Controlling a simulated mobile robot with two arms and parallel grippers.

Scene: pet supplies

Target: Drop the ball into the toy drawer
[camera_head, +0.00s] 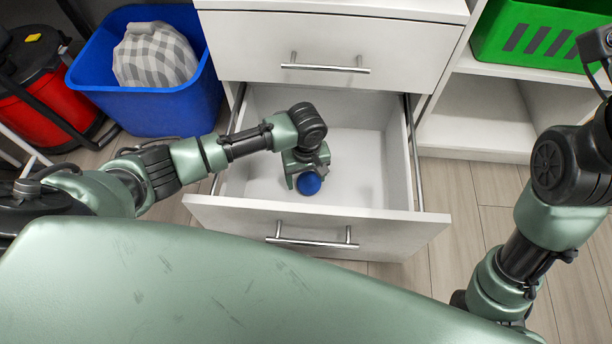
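A small blue ball (309,183) is at the tip of my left gripper (306,174), inside the outline of the open drawer. The gripper points down and appears closed around the ball, though its fingers are mostly hidden. The toy drawer (250,213) is white, pulled out towards me, with a silver bar handle on its front. Its visible inside is otherwise bare. The ball looks held above the drawer floor, near its middle; the exact height is hard to tell. My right arm is at the right edge and its gripper is out of view.
A shut drawer (240,40) is above the open one. A blue bin (150,110) with a checked grey bag (153,58) stands left, beside a red and black container (40,115). A green crate (550,35) sits on a white shelf at right. Wooden floor (465,205) is clear right of the drawer.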

